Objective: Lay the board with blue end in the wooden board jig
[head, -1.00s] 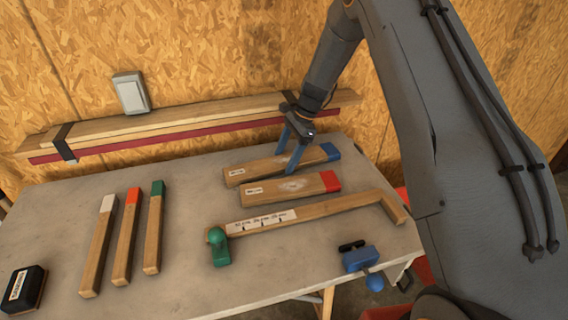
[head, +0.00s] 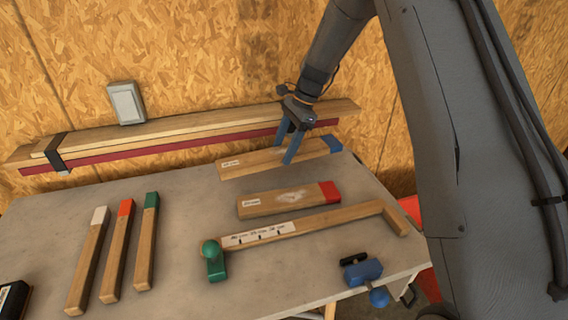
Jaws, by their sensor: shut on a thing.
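The board with the blue end (head: 250,162) is held near its middle by my gripper (head: 290,158), whose blue fingers are shut on it. The board looks slightly raised above the far part of the table, its blue end to the right and a white label at its left. The wooden board jig (head: 310,222) lies nearer on the table. It has a long strip with a marked white scale, a raised wooden stop at its right end and a green clamp-like piece at its left end.
A board with a red end (head: 285,201) lies between the held board and the jig. Several narrow colour-tipped sticks (head: 117,255) lie at left. A blue clamp (head: 362,271) sits at the near right edge. Long planks (head: 190,135) run along the back wall.

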